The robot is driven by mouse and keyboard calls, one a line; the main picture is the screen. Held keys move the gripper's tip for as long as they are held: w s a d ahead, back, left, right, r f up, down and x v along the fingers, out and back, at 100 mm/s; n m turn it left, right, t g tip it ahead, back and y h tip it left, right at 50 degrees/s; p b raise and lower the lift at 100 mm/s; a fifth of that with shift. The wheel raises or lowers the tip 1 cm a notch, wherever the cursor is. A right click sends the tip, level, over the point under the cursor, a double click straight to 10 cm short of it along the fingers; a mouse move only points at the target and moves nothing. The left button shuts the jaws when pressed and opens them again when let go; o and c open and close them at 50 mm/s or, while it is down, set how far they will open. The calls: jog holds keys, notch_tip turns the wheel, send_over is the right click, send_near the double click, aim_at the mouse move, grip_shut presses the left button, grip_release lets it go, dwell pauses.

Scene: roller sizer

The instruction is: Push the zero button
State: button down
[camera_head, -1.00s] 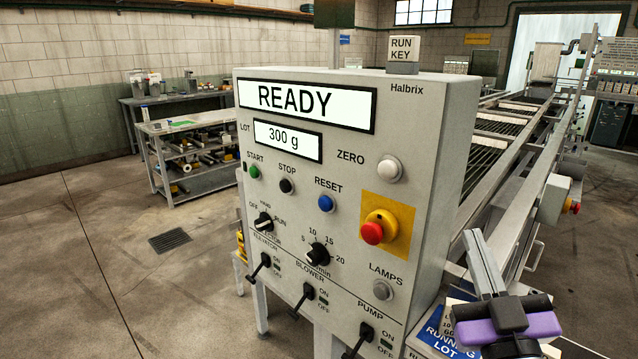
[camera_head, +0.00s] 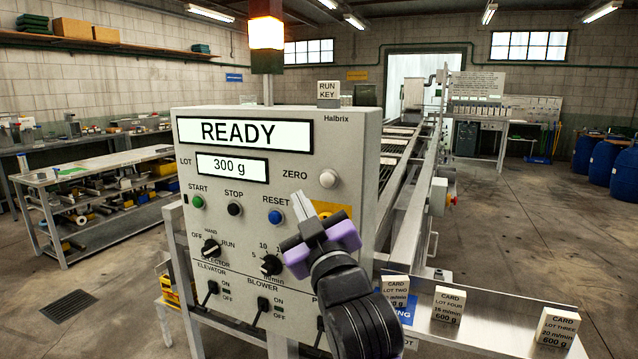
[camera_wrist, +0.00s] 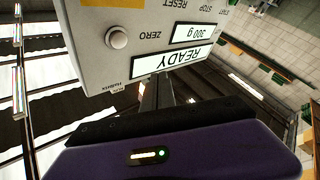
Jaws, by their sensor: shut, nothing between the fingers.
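The zero button (camera_head: 328,178) is a round white button at the upper right of the grey control panel (camera_head: 262,178), beside the label ZERO. In the wrist view the panel appears upside down, with the zero button (camera_wrist: 117,38) at upper left. The panel's displays read READY (camera_head: 245,133) and 300 g (camera_head: 232,168). My gripper (camera_head: 302,205) is shut and empty, in front of the panel, below and left of the zero button. It is apart from the button. It hides the emergency stop and part of the lower right panel. In the wrist view my gripper (camera_wrist: 156,95) points toward the panel.
The blue reset button (camera_head: 276,217) is close to my fingertips. Black stop (camera_head: 235,209) and green start (camera_head: 197,202) buttons are further left. Lot cards (camera_head: 448,304) stand on a shelf at lower right. A lit orange lamp (camera_head: 266,33) tops the panel. A conveyor (camera_head: 405,150) runs behind.

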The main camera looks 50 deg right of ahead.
aim_at(325, 187)
jog(key=shift+d, duration=0.1)
jog(key=shift+w+d, duration=0.5)
jog(key=shift+d, duration=0.9)
jog(key=shift+w+d, duration=0.45)
jog(key=shift+d, duration=0.95)
jog(key=shift+w+d, duration=0.5)
jog(key=shift+d, duration=0.9)
jog(key=shift+w+d, duration=0.15)
jog(key=shift+d, duration=0.25)
jog(key=shift+w+d, duration=0.15)
jog(key=shift+d, duration=0.35)
jog(key=shift+a, duration=0.15)
jog(key=shift+s+a+p, duration=0.3)
jog(key=shift+a, duration=0.45)
jog(key=shift+s+a+p, duration=0.1)
jog(key=shift+s+a, duration=0.2)
jog(key=shift+a, duration=0.5)
jog(key=shift+s+a+p, duration=0.1)
jog(key=shift+s+a, duration=0.15)
jog(key=shift+a, duration=0.5)
jog(key=shift+s+a+p, duration=0.1)
jog(key=shift+s+a, duration=0.2)
jog(key=shift+a, duration=0.5)
